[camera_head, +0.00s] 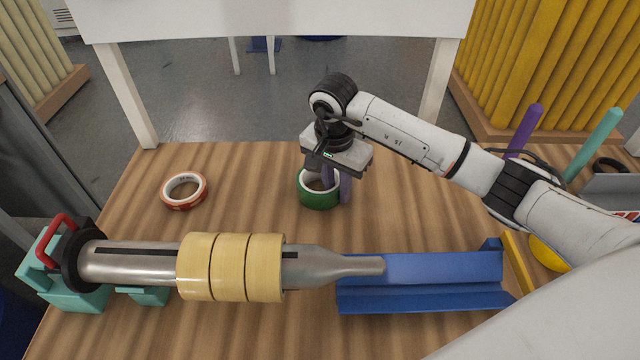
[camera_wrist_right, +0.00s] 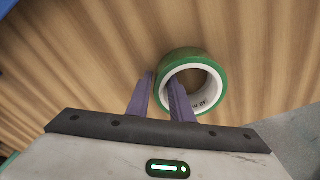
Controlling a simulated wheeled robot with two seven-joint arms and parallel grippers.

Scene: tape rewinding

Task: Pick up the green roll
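The green roll (camera_head: 319,199) is a green tape ring with a white core, lying on the wooden table just behind the metal spindle. It also shows in the right wrist view (camera_wrist_right: 193,81), with its hole facing the camera. My right gripper (camera_head: 336,184) points down at its right side. In the wrist view the purple fingers (camera_wrist_right: 160,85) stand apart, one in front of the hole and one outside the ring, with the near wall between them. I see no clear contact. My left gripper is not in view.
A red tape roll (camera_head: 183,191) lies at the left of the table (camera_head: 250,170). A metal spindle (camera_head: 135,263) with several yellow rolls (camera_head: 231,267) crosses the front, beside a blue trough (camera_head: 425,275). Purple (camera_head: 525,130) and teal (camera_head: 594,145) pegs stand at right.

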